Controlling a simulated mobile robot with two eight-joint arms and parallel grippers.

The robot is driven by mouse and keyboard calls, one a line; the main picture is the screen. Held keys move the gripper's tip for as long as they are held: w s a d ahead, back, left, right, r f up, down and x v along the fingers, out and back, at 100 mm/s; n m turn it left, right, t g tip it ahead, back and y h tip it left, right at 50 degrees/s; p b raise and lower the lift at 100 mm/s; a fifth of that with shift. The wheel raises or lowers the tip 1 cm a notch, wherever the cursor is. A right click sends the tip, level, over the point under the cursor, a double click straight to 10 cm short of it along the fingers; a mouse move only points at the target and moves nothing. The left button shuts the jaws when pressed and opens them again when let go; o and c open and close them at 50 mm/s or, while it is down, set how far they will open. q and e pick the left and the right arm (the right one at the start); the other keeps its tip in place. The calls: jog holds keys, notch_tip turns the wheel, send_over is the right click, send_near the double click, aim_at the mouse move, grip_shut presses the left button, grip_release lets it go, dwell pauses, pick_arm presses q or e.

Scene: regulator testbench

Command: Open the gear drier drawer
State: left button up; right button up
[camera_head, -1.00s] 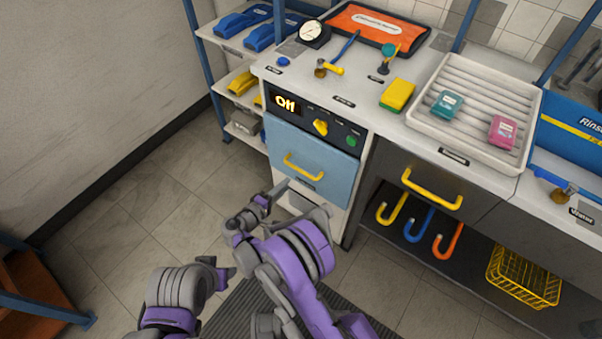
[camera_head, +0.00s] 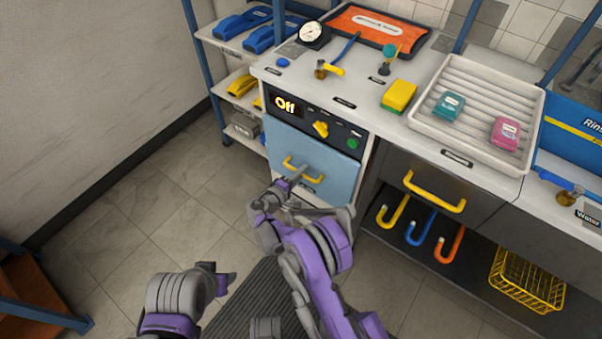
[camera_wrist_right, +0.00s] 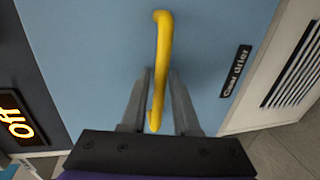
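The gear drier drawer (camera_head: 335,178) is the light blue front under the "Off" panel, and it is shut. Its yellow handle (camera_head: 289,163) also shows in the right wrist view (camera_wrist_right: 162,50), with the "Gear drier" label (camera_wrist_right: 235,71) beside it. My right gripper (camera_head: 300,176) is at the handle. In the right wrist view its two fingers (camera_wrist_right: 160,80) stand apart, one on each side of the handle bar, not visibly clamped. My left gripper (camera_head: 225,280) is low over the floor, away from the drawer; its finger gap is not clear.
The control panel (camera_head: 313,122) above reads "Off" and has a yellow knob (camera_head: 320,129) and a green button (camera_head: 352,143). A grey drawer with a yellow handle (camera_head: 434,192) is to the right. Open floor (camera_head: 150,215) lies left of the drier.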

grip_shut()
dwell(1.4)
